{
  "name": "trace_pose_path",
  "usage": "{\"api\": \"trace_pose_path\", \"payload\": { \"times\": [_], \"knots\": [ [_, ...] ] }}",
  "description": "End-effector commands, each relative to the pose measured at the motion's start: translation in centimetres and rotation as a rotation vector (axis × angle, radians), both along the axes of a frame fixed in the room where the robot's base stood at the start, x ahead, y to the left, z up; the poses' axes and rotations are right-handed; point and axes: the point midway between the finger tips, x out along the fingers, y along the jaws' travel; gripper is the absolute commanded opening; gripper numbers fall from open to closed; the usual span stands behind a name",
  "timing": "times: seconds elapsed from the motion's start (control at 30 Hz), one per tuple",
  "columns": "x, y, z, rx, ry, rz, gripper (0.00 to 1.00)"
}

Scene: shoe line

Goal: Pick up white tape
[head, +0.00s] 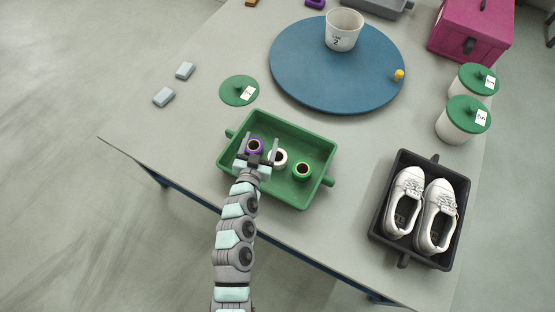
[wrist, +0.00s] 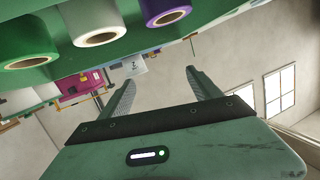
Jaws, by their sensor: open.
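The white tape (head: 283,163) lies in the green tray (head: 322,150), between the purple tape (head: 255,153) and the green tape (head: 302,177). My gripper (head: 260,146) is over the left part of the tray, in front of the purple tape and the left side of the white tape, partly covering both. In the wrist view the fingers (wrist: 158,78) are apart with nothing between them. The white tape (wrist: 88,15) shows at the top left there, outside the fingers, between the green tape (wrist: 28,42) and the purple tape (wrist: 160,8).
A blue round turntable (head: 310,75) holds a white cup (head: 343,33) behind the tray. A green lid (head: 234,92) lies behind left. A dark tray (head: 402,158) with white shoes (head: 437,215) stands right, below two green-lidded pots (head: 455,128). The left table is mostly clear.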

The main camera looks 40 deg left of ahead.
Motion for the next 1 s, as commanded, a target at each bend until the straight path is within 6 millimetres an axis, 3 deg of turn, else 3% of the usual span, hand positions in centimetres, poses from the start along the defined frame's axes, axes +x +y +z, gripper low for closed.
{"api": "trace_pose_path", "payload": {
  "times": [0.07,0.2,0.5,1.0],
  "knots": [
    [-1.4,0.5,-1.8,-0.059,0.071,-0.055,0.73],
    [-3.2,-1.0,-3.6,-0.133,0.167,-0.213,0.73],
    [-5.7,-5.0,-4.2,-0.178,0.240,-0.454,0.73],
    [-0.9,-4.7,-6.8,-0.176,0.241,-0.467,0.73]
  ]
}}
